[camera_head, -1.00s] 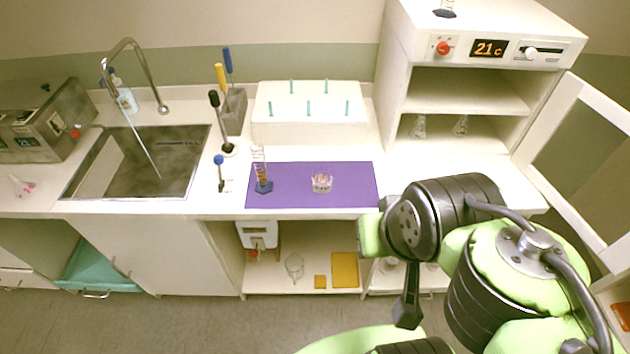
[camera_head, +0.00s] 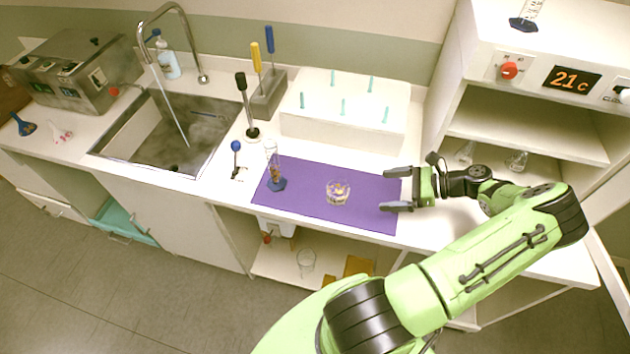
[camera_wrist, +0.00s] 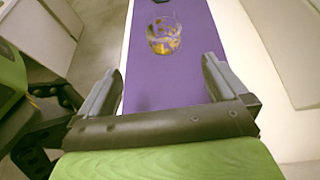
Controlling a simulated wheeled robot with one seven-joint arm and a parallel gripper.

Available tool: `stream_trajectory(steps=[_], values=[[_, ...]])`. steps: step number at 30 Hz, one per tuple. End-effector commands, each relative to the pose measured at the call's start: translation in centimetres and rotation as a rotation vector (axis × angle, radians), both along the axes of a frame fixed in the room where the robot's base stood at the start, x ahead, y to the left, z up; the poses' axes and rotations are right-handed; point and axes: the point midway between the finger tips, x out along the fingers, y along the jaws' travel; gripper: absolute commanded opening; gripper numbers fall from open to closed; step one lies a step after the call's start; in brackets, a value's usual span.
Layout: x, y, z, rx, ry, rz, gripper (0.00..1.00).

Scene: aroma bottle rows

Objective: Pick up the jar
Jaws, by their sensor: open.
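The jar (camera_head: 338,192) is a small clear glass vessel with yellowish bits in it. It stands on the purple mat (camera_head: 310,211) on the counter. In the wrist view the jar (camera_wrist: 163,36) is ahead of my fingers, a little left of the middle of the gap. My gripper (camera_head: 392,189) is open and empty, at the mat's right end, with its fingers pointing left toward the jar. The fingers also show in the wrist view (camera_wrist: 172,85), on either side of the mat. They are apart from the jar.
A tall glass cylinder with a blue base (camera_head: 277,183) stands on the mat left of the jar. A white rack with teal pegs (camera_head: 345,125) is behind the mat. A sink (camera_head: 165,135) is at left, and an open cabinet (camera_head: 530,125) with glass flasks is at right.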

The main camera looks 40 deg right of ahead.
Motion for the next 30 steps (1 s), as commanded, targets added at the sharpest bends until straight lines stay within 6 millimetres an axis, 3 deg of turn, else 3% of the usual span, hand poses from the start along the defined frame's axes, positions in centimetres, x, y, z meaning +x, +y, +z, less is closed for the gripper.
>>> stream_trajectory(steps=[4, 15, 30], values=[[-0.5, -0.5, -0.9, 0.056, -0.022, -0.069, 1.0], [5.8, 4.4, -4.0, 0.056, -0.02, -0.063, 1.0], [10.8, 8.0, -6.9, 0.051, -0.017, -0.066, 1.0]])
